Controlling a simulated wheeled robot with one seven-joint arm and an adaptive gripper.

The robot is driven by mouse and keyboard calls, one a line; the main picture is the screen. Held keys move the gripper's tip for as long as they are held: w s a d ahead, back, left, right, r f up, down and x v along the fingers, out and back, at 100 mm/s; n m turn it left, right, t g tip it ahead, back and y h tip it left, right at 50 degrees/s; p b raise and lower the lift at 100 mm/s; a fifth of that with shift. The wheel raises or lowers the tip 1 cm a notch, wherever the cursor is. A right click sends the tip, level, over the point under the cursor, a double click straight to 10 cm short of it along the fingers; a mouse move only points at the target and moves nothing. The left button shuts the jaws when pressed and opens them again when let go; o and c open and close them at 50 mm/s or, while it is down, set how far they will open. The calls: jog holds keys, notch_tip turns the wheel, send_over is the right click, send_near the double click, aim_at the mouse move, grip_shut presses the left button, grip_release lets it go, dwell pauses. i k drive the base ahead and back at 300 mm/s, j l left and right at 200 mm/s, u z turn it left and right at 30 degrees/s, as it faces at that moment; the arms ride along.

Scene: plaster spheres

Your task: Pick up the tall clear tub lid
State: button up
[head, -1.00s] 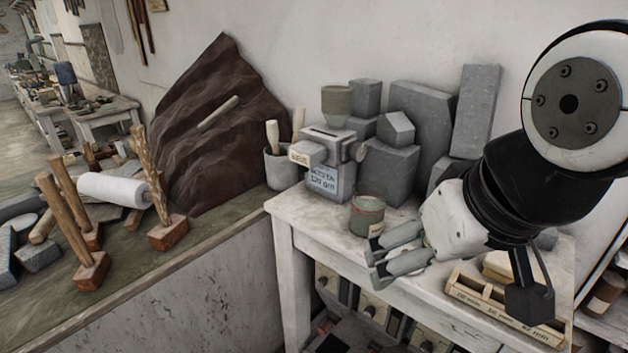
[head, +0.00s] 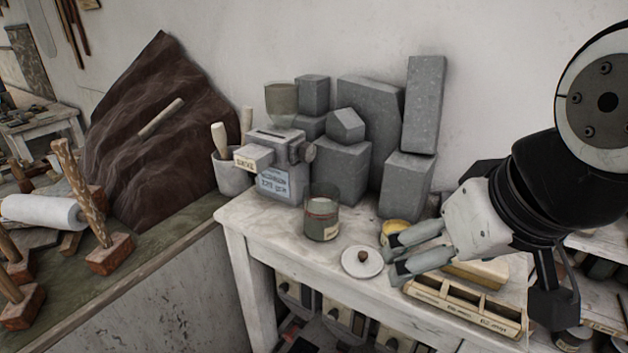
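A pale round lid (head: 373,268) with a small brown knob lies flat on the white table (head: 262,228), near its front edge. A tall clear tub (head: 321,222) with a greenish-grey lower part stands upright behind and left of the lid. My gripper (head: 391,257) points left, just right of the lid in the picture. Its two fingers are apart with nothing seen between them. I cannot tell its height above the table or whether it touches the lid.
Grey stone blocks (head: 342,172) and a grey box machine (head: 279,178) stand at the back. A yellow-topped container (head: 395,227) is behind my fingers. A wooden compartment tray (head: 466,306) lies below the gripper. Bare tabletop shows left of the tub.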

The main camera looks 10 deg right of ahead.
aim_at(363, 262)
jog(key=i+j, duration=0.15)
jog(key=j, duration=0.25)
jog(key=i+j+z, duration=0.15)
jog(key=j, duration=0.2)
jog(key=i+j, duration=0.1)
jog(key=j, duration=0.3)
jog(key=z, duration=0.05)
